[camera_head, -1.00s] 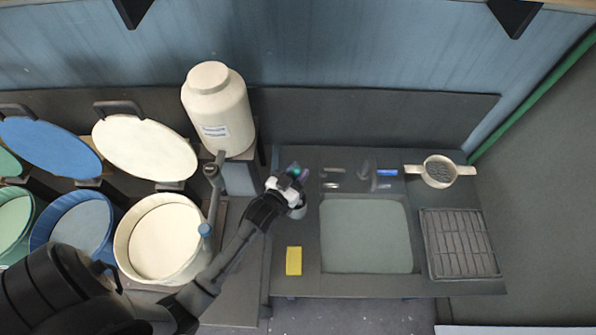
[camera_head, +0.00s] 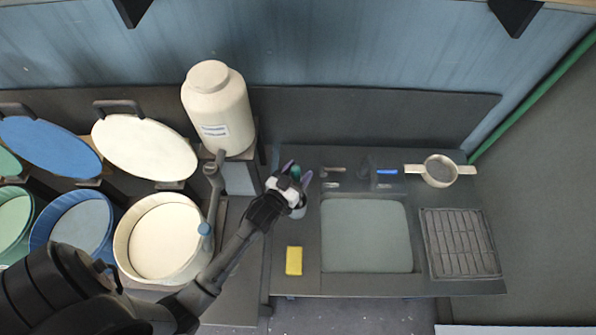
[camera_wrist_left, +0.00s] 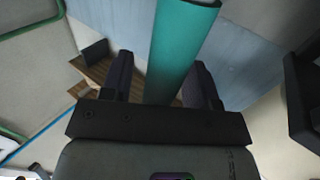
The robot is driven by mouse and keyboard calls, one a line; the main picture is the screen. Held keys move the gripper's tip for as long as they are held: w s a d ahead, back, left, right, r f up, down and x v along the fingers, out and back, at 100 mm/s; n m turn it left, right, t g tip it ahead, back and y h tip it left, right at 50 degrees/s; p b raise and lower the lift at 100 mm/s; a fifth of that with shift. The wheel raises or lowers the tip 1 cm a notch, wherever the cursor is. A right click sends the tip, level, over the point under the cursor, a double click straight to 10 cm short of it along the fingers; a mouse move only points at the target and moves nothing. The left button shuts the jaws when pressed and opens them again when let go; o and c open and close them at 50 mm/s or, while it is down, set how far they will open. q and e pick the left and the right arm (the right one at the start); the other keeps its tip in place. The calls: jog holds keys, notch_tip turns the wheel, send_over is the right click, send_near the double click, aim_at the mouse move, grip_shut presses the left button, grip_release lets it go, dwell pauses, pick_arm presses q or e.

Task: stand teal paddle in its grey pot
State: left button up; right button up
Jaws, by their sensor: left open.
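The teal paddle (camera_head: 296,172) shows as a small teal patch between the fingers of my left gripper (camera_head: 298,172). In the left wrist view the paddle (camera_wrist_left: 180,45) is a long teal bar running up between the spread fingers (camera_wrist_left: 161,75). The gripper is open, with one finger on each side of the paddle. The grey pot (camera_head: 298,212) stands on the counter just below the gripper and is partly covered by it. The paddle looks upright above the pot, but its lower end is hidden. My right gripper is not in view.
A yellow sponge (camera_head: 294,261) lies in front of the pot. A sink basin (camera_head: 366,235) is to the right, with a drain rack (camera_head: 460,245) and a strainer (camera_head: 440,171) beyond it. A large cream jug (camera_head: 217,110) and open tubs stand to the left.

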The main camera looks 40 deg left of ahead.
pick_arm(q)
jog(key=shift+s+r, duration=0.1)
jog(key=shift+r, duration=0.1)
jog(key=s+d+f+m+g+h+b, duration=0.1)
jog(key=s+d+f+g, duration=0.1)
jog(key=s+g, duration=0.5)
jog(key=s+d+f+m+g+h, duration=0.1)
jog(key=s+d+g, duration=0.4)
jog(key=s, duration=1.4)
jog(key=shift+f+m+g+b, duration=0.4)
jog(key=shift+m+g, duration=0.2)
jog(key=shift+g, duration=0.6)
jog(key=shift+s, duration=0.1)
notch_tip(320, 180, up, 9)
jog(key=p, duration=0.9)
jog(key=shift+r+p, duration=0.2)
jog(key=shift+p, duration=0.1)
